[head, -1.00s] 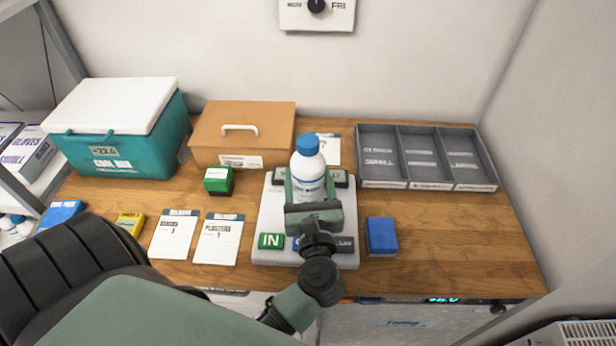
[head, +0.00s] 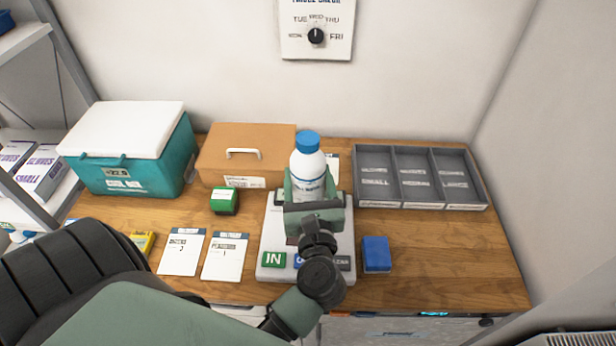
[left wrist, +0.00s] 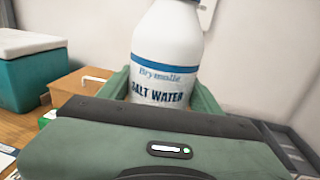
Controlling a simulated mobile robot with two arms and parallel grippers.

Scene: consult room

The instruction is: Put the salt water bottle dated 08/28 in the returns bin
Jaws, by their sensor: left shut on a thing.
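A white salt water bottle (head: 308,170) with a blue cap stands upright in the jaws of my left gripper (head: 314,200), above the white scale-like pad (head: 270,240) on the table. In the left wrist view the bottle (left wrist: 165,60) fills the space between the two green fingers, and its label reads "SALT WATER". No date on it can be read. My left gripper is shut on the bottle. My right gripper is not in view. No bin marked for returns can be made out.
A grey three-part tray (head: 418,205) stands at the back right. A teal cool box (head: 130,175), a tan box (head: 222,170), a green block (head: 224,202), two cards (head: 225,262) and a blue block (head: 376,255) are on the table.

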